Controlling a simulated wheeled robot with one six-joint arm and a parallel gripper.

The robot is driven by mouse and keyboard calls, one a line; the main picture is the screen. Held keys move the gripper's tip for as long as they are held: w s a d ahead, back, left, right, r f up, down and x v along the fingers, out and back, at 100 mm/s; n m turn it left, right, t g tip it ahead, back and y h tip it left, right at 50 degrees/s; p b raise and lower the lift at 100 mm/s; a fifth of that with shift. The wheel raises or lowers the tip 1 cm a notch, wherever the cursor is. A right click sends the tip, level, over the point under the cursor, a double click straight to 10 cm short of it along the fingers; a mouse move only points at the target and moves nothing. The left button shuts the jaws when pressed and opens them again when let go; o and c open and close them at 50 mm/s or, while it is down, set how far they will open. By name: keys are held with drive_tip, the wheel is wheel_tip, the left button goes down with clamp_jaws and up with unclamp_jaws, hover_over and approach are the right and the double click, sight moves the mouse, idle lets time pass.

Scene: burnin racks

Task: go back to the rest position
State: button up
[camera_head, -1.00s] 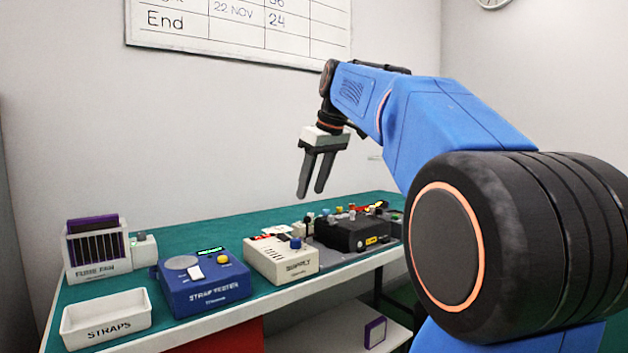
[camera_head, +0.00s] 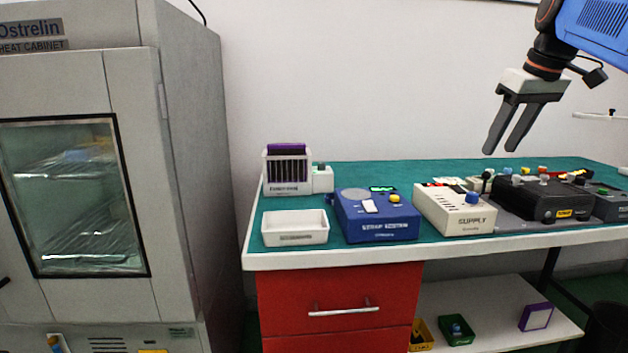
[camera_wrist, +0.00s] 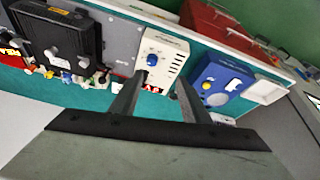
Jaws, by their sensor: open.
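My gripper (camera_head: 500,150) hangs above the back of the green bench (camera_head: 352,168), fingers pointing down. Its two dark fingers are apart with nothing between them. In the wrist view my gripper (camera_wrist: 160,78) is also open and empty, with the cream supply box (camera_wrist: 161,58) and the blue strap tester (camera_wrist: 217,80) beyond the fingers. The head view shows the supply box (camera_head: 454,220) and the strap tester (camera_head: 376,230) standing on the bench, below and left of my gripper.
A grey heat cabinet (camera_head: 190,150) with a glass door stands at the left. A white tray (camera_head: 295,240) and a rack with dark strips (camera_head: 287,187) sit on the bench's left. A black unit (camera_head: 540,200) stands at right. The air around my gripper is clear.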

drive_tip(key=s+a+f+m, duration=0.1)
drive_tip(key=s+a+f, duration=0.4)
drive_tip(key=f, duration=0.6)
drive_tip(key=s+a+f, duration=0.4)
drive_tip(key=s+f, duration=0.6)
drive_tip(key=f, duration=0.2)
drive_tip(key=s+a+f+m, duration=0.1)
drive_tip(key=s+a+f, duration=0.4)
drive_tip(key=f, duration=0.7)
drive_tip(key=shift+s+a+m+h, duration=0.3)
drive_tip(key=shift+s, duration=0.85)
